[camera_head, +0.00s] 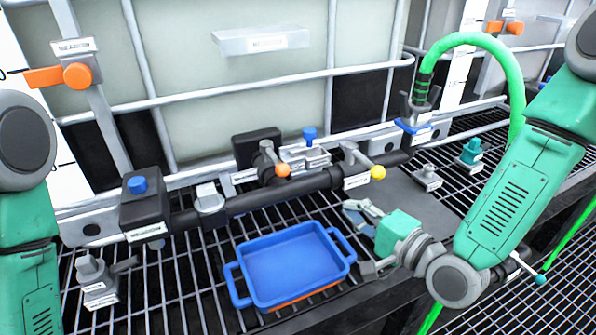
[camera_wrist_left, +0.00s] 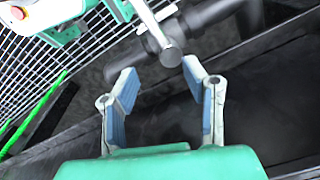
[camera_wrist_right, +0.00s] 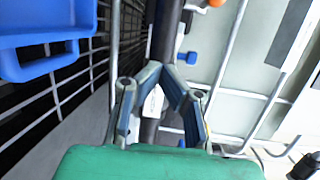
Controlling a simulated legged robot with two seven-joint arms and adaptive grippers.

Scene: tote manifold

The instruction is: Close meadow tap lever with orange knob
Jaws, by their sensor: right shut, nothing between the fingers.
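The orange ball knob (camera_head: 283,170) tops a short lever on the black pipe manifold (camera_head: 250,200) in the middle of the head view. A second lever with a yellow knob (camera_head: 378,172) stands to its right. The labels are too small to read surely. My right gripper (camera_head: 358,237) is shut and empty, below the yellow knob and right of the blue tray. It also shows in the right wrist view (camera_wrist_right: 163,70), with an orange knob (camera_wrist_right: 215,3) at the top edge. My left gripper (camera_wrist_left: 160,70) is open and empty in the left wrist view, facing a grey lever end (camera_wrist_left: 172,55).
A blue tray (camera_head: 240,292) sits on the grating in front of the pipe. An orange handle (camera_head: 60,76) is at the upper left on the caged tank. A green hose (camera_head: 500,55) arches at the right. A blue knob (camera_head: 137,184) tops the left pipe end.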

